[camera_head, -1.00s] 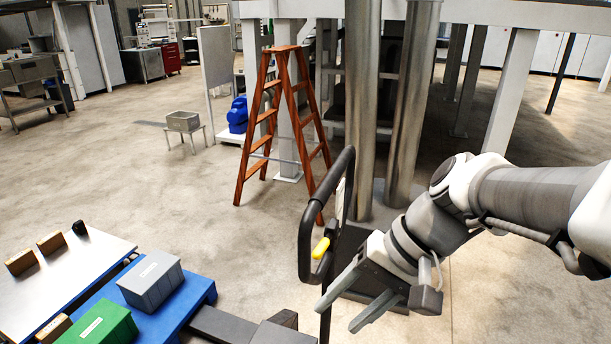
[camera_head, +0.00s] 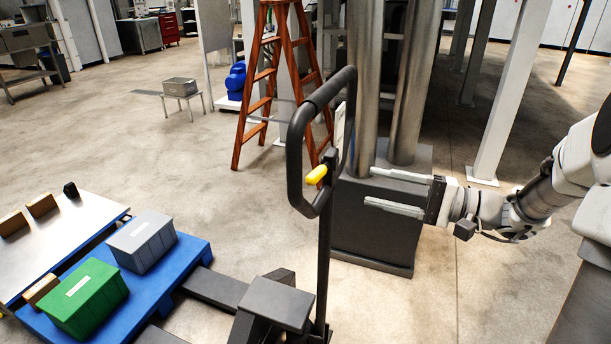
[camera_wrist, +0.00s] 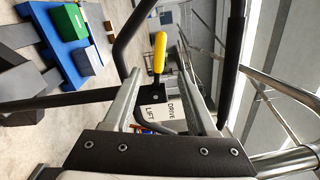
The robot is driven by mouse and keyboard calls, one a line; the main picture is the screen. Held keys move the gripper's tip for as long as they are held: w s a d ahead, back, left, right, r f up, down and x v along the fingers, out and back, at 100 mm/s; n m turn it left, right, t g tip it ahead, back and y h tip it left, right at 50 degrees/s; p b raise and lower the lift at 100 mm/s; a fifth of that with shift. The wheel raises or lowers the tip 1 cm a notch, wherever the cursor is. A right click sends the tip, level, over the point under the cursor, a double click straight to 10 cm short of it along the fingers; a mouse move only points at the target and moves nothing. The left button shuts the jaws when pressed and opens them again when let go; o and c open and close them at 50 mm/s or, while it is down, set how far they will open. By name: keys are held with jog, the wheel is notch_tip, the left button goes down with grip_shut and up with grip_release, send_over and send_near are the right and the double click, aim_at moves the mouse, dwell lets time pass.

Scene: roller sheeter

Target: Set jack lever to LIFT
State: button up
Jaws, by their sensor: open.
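The jack lever (camera_head: 316,174) is a small yellow grip inside the black loop handle (camera_head: 298,128) of the pallet jack. In the wrist view the yellow lever (camera_wrist: 159,52) stands out from a black pivot above a white label plate (camera_wrist: 160,110) reading LIFT and DRIVE. My gripper (camera_head: 368,187) is open and empty, to the right of the handle, with its fingers pointing left toward the lever. In the wrist view my gripper (camera_wrist: 160,85) has its fingers on either side of the lever's line of sight. The lever appears apart from both fingers.
The pallet jack body (camera_head: 275,305) reaches left under a blue pallet (camera_head: 195,255) with a grey bin (camera_head: 142,243) and a green bin (camera_head: 88,298). A dark pedestal (camera_head: 378,225) with metal columns stands behind the handle. An orange ladder (camera_head: 258,105) stands farther back.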

aim_at(320, 172)
jog(key=b+x, duration=0.1)
jog(key=x, duration=1.4)
jog(key=shift+c, duration=0.3)
grip_shut()
dwell(0.5)
